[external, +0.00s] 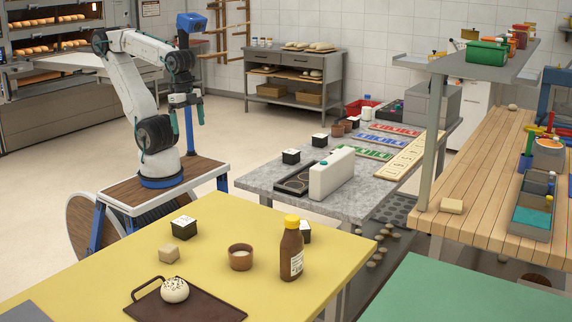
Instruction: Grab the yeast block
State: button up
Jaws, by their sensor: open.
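A small beige cube (169,254), which looks like the yeast block, sits on the yellow table (230,218) at the front left. A similar, flatter beige block (451,206) lies on the front end of the wooden bench at the right; I cannot tell for sure which one is yeast. My gripper (188,122) points down with its teal fingers apart. It is empty, in the air above and behind the yellow table, well away from both blocks.
Near the cube stand a black box with a white top (183,227), a brown cup (240,257), a brown bottle with a yellow cap (291,250) and a brown tray (212,308) holding a speckled bun (175,290). A grey stone counter (255,180) stands behind.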

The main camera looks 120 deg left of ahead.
aim_at(167, 247)
jog(key=c, duration=0.7)
jog(key=shift+c, duration=0.2)
